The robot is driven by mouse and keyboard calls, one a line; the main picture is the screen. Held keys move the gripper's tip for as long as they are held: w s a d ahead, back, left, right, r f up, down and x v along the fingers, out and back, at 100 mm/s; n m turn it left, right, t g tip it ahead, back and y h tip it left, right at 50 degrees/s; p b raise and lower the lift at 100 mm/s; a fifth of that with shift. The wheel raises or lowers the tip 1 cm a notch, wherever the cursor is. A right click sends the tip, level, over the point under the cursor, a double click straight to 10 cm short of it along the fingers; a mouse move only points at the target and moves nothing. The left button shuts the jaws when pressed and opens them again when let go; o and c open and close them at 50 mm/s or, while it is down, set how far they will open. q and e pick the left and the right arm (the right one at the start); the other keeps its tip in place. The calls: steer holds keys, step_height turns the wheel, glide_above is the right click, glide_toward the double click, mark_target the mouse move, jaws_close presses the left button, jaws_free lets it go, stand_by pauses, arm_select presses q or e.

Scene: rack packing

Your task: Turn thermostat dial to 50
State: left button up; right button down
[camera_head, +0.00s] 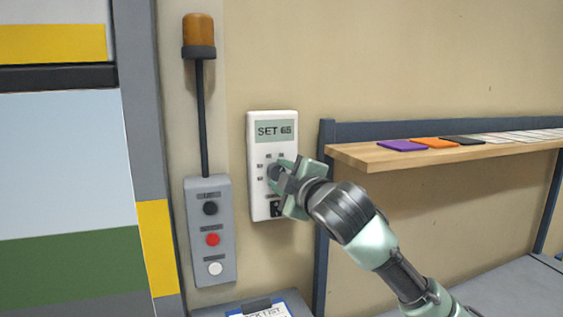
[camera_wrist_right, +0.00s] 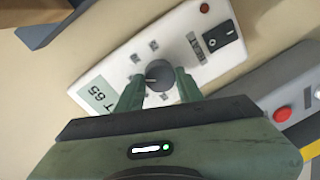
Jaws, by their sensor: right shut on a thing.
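The thermostat (camera_head: 258,205) is a white wall panel. Its display (camera_head: 273,131) reads SET 65. The dark grey round dial (camera_head: 273,171) sits below the display, partly hidden by my right gripper (camera_head: 284,178) in the head view. In the right wrist view the dial (camera_wrist_right: 158,73) lies between the two green fingers of my right gripper (camera_wrist_right: 158,84), which is shut on it. The display (camera_wrist_right: 99,94) shows there too, tilted. A rocker switch (camera_wrist_right: 219,35) is on the panel below the dial. My left gripper is not in view.
A grey button box (camera_head: 213,257) with black, red and white buttons hangs left of the thermostat, under an orange beacon (camera_head: 199,30) on a pole. A wooden shelf (camera_head: 375,160) with coloured cards projects at right. A clipboard (camera_head: 262,306) lies below.

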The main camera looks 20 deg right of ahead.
steer(key=n+h+p, duration=0.1)
steer(key=n+p, duration=0.9)
steer(key=p, duration=0.1)
steer(key=shift+a, duration=0.15)
steer(key=n+p, duration=0.2)
steer(key=shift+f+n+h, duration=0.1)
steer(key=shift+n+h, duration=0.2)
steer(key=shift+n, duration=0.1)
steer(key=shift+f+n, duration=0.1)
steer(key=shift+n, duration=1.1)
steer(key=n, duration=0.5)
steer(key=shift+f+h, duration=0.1)
steer(key=shift+h, duration=0.3)
steer(key=n, duration=0.3)
steer(key=shift+f+n, duration=0.1)
steer(key=shift+n, duration=2)
steer(key=c, duration=0.9)
jaws_free()
steer(key=shift+t, duration=0.3)
